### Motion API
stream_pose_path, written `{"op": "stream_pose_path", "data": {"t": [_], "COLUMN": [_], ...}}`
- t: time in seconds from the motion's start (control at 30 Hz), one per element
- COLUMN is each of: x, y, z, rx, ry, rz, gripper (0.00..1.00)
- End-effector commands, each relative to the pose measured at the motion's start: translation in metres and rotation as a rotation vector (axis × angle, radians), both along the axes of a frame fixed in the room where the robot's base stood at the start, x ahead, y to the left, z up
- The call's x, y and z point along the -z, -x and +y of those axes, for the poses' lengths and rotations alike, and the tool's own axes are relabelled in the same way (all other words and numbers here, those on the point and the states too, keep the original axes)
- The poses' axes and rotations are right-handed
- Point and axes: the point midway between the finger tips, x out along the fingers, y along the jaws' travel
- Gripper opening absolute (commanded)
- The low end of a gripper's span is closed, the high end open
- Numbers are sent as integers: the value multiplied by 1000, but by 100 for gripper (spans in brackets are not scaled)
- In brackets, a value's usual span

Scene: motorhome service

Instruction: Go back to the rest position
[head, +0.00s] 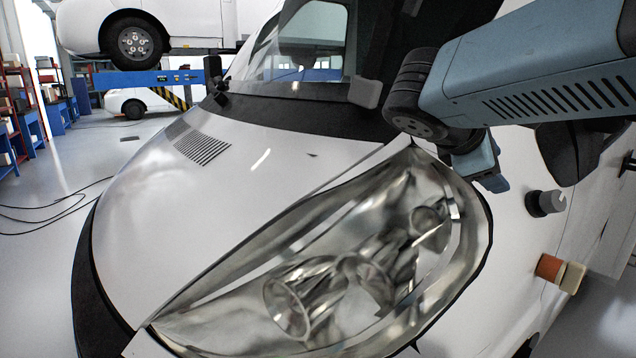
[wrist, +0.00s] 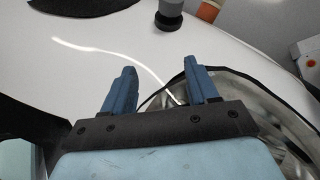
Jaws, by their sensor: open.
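My gripper (wrist: 160,85) shows in the wrist view with its two blue fingers apart and nothing between them. It is over the white body of the motorhome (wrist: 110,40), beside the edge of the headlight (wrist: 265,105). In the head view my blue arm reaches in from the upper right, above the headlight (head: 350,270).
A grey-topped dark knob (head: 545,202) and an orange cylindrical part (head: 550,268) stick out from the motorhome's side at the right. A windscreen (head: 330,50) rises behind the bonnet (head: 200,220). A blue lift (head: 150,78) holds another vehicle at the back left. Cables lie on the floor.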

Motion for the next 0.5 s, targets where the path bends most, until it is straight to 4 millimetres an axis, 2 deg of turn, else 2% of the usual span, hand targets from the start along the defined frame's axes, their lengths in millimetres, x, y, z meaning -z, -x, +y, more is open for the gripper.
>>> {"op": "stream_pose_path", "data": {"t": [0.1,0.2,0.33,0.5], "x": [31,54,78,97], "y": [21,36,52,65], "z": [-4,-1,9,25], "rx": [111,212,362,563], "ry": [-234,-431,-687,-1001], "rz": [-70,-137,-231,-358], "gripper": [59,59,59,59]}}
